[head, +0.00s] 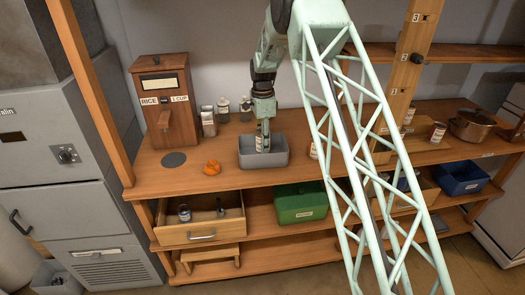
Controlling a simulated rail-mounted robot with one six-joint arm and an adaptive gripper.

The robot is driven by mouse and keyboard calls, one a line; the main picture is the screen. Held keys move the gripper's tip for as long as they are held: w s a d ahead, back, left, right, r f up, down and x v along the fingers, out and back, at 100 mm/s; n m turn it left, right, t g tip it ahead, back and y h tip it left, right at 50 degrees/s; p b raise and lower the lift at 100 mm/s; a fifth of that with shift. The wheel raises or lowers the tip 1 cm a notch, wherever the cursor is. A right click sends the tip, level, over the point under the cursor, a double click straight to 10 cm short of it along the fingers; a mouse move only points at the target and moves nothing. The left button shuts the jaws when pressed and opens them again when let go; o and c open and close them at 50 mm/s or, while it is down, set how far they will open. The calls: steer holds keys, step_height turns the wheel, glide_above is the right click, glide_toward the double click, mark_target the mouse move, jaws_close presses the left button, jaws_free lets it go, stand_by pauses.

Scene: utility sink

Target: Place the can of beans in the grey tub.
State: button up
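The grey tub (278,158) sits on the wooden worktop, left of the pale green lattice column. My gripper (262,143) points down into the tub, its fingertips below or near the rim. A small pale patch shows at the fingertips, perhaps a can's label; it is too small to tell whether it is held. A labelled can (438,132) stands on the worktop at the right. Another can (314,151) is partly hidden behind the lattice just right of the tub. Which can holds beans cannot be read.
Left of the tub lie an orange object (212,168) and a dark disc (174,159), near a wooden rice dispenser (164,100). Jars stand behind. Below are an open drawer (202,230), a green bin (301,205) and a blue bin (461,179). A pot (472,124) stands right.

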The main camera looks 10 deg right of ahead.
steer(key=shift+f, duration=0.2)
steer(key=shift+f, duration=1.8)
steer(key=shift+f, duration=0.1)
steer(key=o, duration=1.1)
steer(key=shift+c, duration=0.2)
step_height(320, 180, up, 12)
steer(key=shift+f, duration=0.1)
steer(key=shift+r, duration=0.2)
